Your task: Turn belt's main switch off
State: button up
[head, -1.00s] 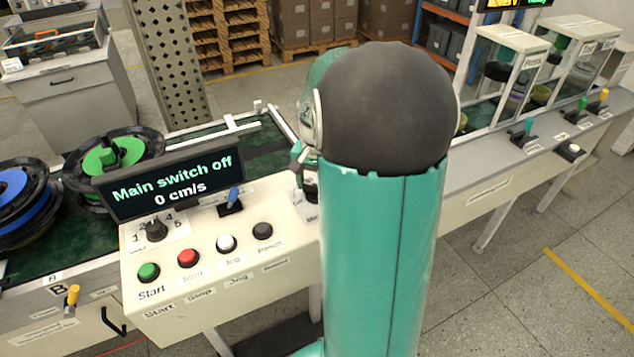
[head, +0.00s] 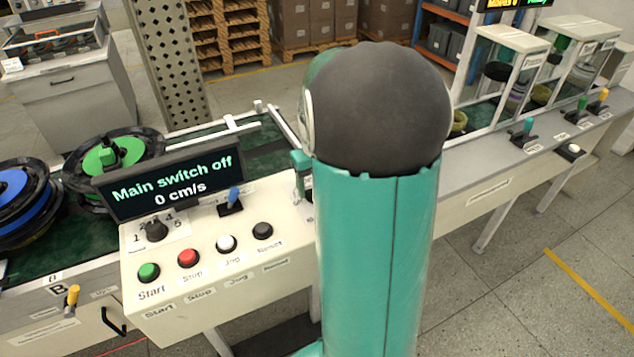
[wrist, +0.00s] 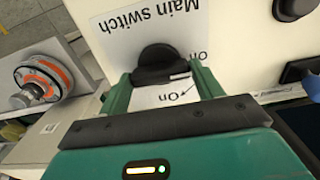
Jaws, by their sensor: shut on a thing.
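The main switch is a black rotary knob (wrist: 165,62) on a white panel, under an upside-down "Main switch" label in the wrist view. My gripper (wrist: 163,88) is shut on this knob, with one green finger on each side. "On" and an arrow are printed by the knob; another label at its right is partly covered. In the head view my arm hides the knob and most of my gripper; a green part of the gripper shows at the arm's left edge. The display (head: 170,180) reads "Main switch off" and "0 cm/s".
The control panel carries a green start button (head: 148,271), a red stop button (head: 188,257), white and black buttons, a selector knob (head: 156,230) and a blue lever (head: 232,199). Spools (head: 107,160) sit on the belt behind. Another row of levers stands at the right.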

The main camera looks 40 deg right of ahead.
dwell(0.5)
jog(key=o, duration=1)
notch_tip(320, 180, up, 14)
jog(key=shift+f, duration=0.1)
jog(key=s+a+n+t, duration=0.1)
jog(key=s+a+t, duration=0.1)
jog(key=a, duration=0.7)
jog(key=s+a+n+t, duration=0.1)
jog(key=s+a, duration=0.4)
jog(key=a, duration=0.3)
jog(key=s+a+n+t, duration=0.1)
jog(key=s+a, duration=0.3)
jog(key=a, duration=0.5)
jog(key=shift+a+f+t, duration=0.25)
jog(key=shift+a+t, duration=0.1)
jog(key=shift+t, duration=0.45)
